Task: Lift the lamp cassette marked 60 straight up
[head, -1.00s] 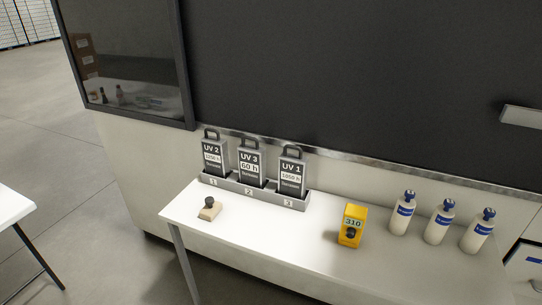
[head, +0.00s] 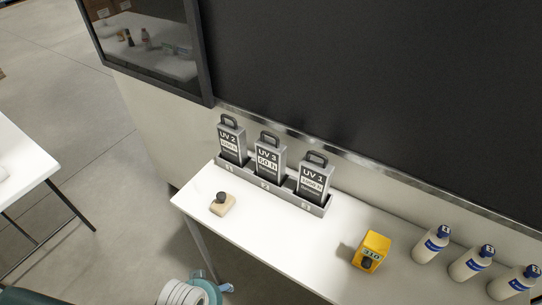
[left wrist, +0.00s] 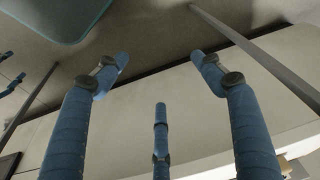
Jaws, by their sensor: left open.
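The lamp cassette marked 60 h (head: 269,158), labelled UV 3, stands upright in the middle slot of a grey three-slot rack (head: 256,185). The UV 2 cassette (head: 231,141) stands in the slot to its left and the UV 1 cassette (head: 312,181) to its right. Each has a dark loop handle on top. My left gripper (left wrist: 160,75) shows in the left wrist view with its blue fingers spread and nothing between them. No cassette shows in that view. My right gripper is not in view.
The rack stands at the back of a white table (head: 290,238) against a wall. A wooden-based stamp (head: 222,204), a yellow device reading 310 (head: 371,251) and white bottles with blue caps (head: 430,244) share the table.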

